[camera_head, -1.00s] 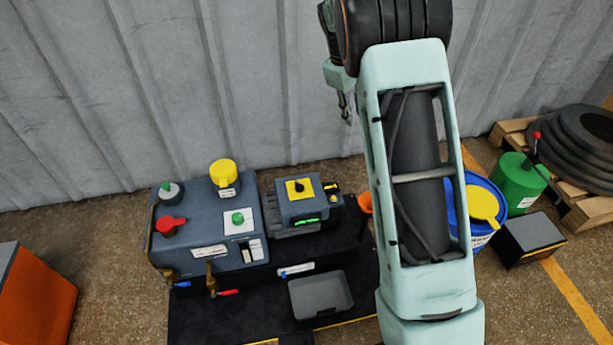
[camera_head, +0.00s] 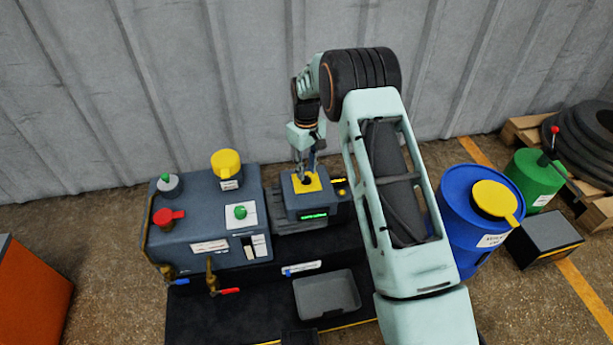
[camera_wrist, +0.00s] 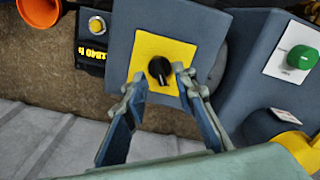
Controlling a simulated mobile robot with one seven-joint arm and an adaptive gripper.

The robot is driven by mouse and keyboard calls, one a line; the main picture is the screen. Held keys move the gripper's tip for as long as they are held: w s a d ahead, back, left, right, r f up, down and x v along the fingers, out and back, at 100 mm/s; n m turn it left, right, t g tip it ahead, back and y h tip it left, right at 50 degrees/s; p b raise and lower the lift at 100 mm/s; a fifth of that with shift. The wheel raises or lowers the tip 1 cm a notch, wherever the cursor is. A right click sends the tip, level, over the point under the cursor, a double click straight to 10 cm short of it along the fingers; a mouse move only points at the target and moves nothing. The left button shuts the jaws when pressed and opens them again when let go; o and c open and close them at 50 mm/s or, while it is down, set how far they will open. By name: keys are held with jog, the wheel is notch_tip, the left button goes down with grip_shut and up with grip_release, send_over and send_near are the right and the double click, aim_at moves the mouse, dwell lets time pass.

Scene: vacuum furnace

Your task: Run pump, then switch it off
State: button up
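The pump's control box (camera_head: 291,203) is grey with a yellow plate (camera_head: 312,187) and a lit green display (camera_head: 314,216). In the wrist view, a black rotary knob (camera_wrist: 161,70) sits on the yellow plate (camera_wrist: 150,45). My gripper (camera_wrist: 160,74) is open, with one finger on each side of the knob and a gap visible on both sides. Whether it reaches down around the knob or hovers just above, I cannot tell. In the head view my gripper (camera_head: 309,170) points down over the plate and partly hides the knob.
A grey tray (camera_head: 327,294) lies in front. A blue drum (camera_head: 465,225) stands to the right, and the corrugated wall is behind.

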aim_at(306, 179)
jog(key=shift+f, duration=1.05)
grip_shut()
jog(key=m+p, duration=0.1)
jog(key=m, duration=0.5)
jog(key=shift+r+p, duration=0.1)
jog(key=shift+p, duration=0.25)
jog(key=m, duration=0.5)
jog(key=shift+m+p, duration=0.4)
